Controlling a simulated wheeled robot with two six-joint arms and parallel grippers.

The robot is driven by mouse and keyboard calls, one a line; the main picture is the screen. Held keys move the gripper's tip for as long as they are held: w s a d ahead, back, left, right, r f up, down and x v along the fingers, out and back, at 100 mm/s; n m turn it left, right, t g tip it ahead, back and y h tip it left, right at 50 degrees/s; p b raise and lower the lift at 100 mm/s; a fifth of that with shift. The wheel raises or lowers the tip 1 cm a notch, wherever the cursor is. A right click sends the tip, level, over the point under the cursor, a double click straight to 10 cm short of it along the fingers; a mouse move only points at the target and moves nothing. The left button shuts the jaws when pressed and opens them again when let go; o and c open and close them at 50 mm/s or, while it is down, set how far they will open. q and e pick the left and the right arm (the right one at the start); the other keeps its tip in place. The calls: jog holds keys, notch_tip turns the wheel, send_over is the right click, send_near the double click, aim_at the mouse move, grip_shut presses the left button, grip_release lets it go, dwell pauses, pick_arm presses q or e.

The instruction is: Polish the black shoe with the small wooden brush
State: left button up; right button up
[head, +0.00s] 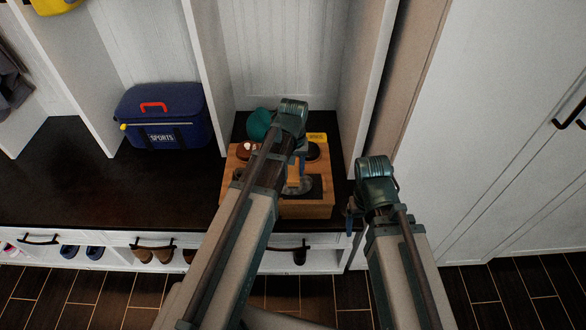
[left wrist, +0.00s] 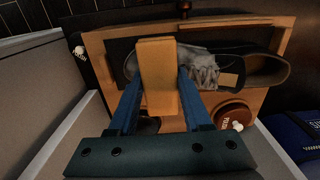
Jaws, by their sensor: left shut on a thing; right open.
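My left gripper (left wrist: 158,92) is shut on the small wooden brush (left wrist: 158,70), a pale wooden block between its blue fingers. The brush also shows in the head view (head: 293,180); its bristles are hidden. The black shoe (left wrist: 262,70) lies in a wooden box (left wrist: 97,45), its front and laces greyish, its dark opening to the right in the left wrist view. The brush is over the toe end of the shoe; I cannot tell whether they touch. In the head view, my left arm covers part of the box. My right gripper (head: 351,210) is open and empty, right of the box.
A round brown tin (left wrist: 232,114) sits in the box beside the shoe. A teal round thing (head: 259,124) and a yellow block (head: 317,137) are at the box's back. A blue bag (head: 163,115) stands left on the dark bench (head: 70,180). Cubby walls flank the box.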

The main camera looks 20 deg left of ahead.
pick_arm(q)
jog(key=shift+f, duration=0.15)
jog(key=shift+w, duration=0.15)
jog(key=shift+w+a, duration=0.25)
jog(key=shift+w, duration=0.55)
jog(key=shift+w+a, duration=0.2)
jog(key=shift+w, duration=0.6)
jog(key=shift+s+d+r, duration=0.1)
jog(key=shift+s+d, duration=0.15)
jog(key=shift+s, duration=0.65)
jog(key=shift+s+d+r, duration=0.1)
jog(key=shift+s+d, duration=0.15)
jog(key=shift+s, duration=0.6)
jog(key=shift+f, duration=0.2)
